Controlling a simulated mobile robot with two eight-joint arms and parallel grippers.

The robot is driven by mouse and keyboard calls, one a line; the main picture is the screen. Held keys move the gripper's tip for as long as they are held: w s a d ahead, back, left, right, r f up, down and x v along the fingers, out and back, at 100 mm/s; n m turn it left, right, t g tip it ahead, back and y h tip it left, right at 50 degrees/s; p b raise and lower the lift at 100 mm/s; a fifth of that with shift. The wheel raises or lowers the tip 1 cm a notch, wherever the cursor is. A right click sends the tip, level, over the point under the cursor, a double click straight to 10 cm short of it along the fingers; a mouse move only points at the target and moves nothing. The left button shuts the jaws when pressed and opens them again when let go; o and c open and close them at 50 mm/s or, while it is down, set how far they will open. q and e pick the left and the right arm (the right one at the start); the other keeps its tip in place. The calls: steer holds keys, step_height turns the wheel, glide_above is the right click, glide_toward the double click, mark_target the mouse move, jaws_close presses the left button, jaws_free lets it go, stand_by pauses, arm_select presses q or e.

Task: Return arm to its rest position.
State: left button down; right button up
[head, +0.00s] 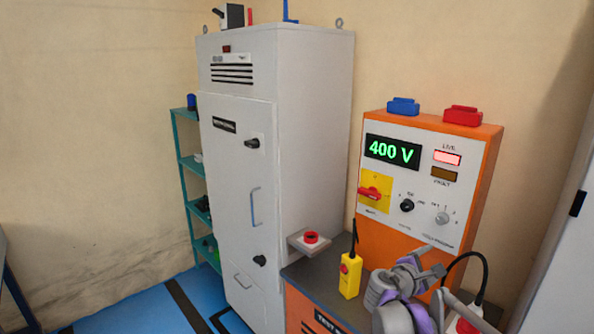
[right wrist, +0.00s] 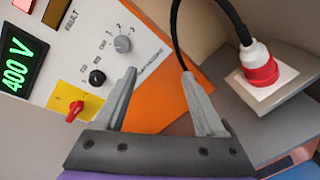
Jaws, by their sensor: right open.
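My right gripper (head: 437,261) is in front of the lower right part of the orange test console (head: 377,246) in the head view. In the right wrist view its two fingers (right wrist: 158,76) are spread apart with nothing between them. The wrist view looks at the console face, with the red switch on its yellow plate (right wrist: 73,104) at lower left and a grey knob (right wrist: 123,44) above the fingers. My left gripper is in neither view.
A red and white plug (right wrist: 260,65) with a black cable stands right of the fingers. A yellow pendant (head: 350,274) stands on the dark bench top (head: 315,270), near a red button (head: 311,238). A tall grey cabinet (head: 315,130) is at left. The console display reads 400 V.

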steer(key=s+a+f+m+g+y, duration=0.1)
steer(key=s+a+f+m+y, duration=0.3)
steer(key=s, duration=0.7)
steer(key=s+a+f+m+g+y, duration=0.1)
steer(key=s+a+f+m+y, duration=0.3)
steer(key=s, duration=0.7)
steer(key=s+a+f+m+g+y, duration=0.2)
steer(key=s+a+f+m+y, duration=0.2)
steer(key=s+a+f+m, duration=0.3)
steer(key=s+a+f, duration=0.3)
steer(key=s+f, duration=0.1)
steer(key=s, duration=0.1)
steer(key=shift+f, duration=0.2)
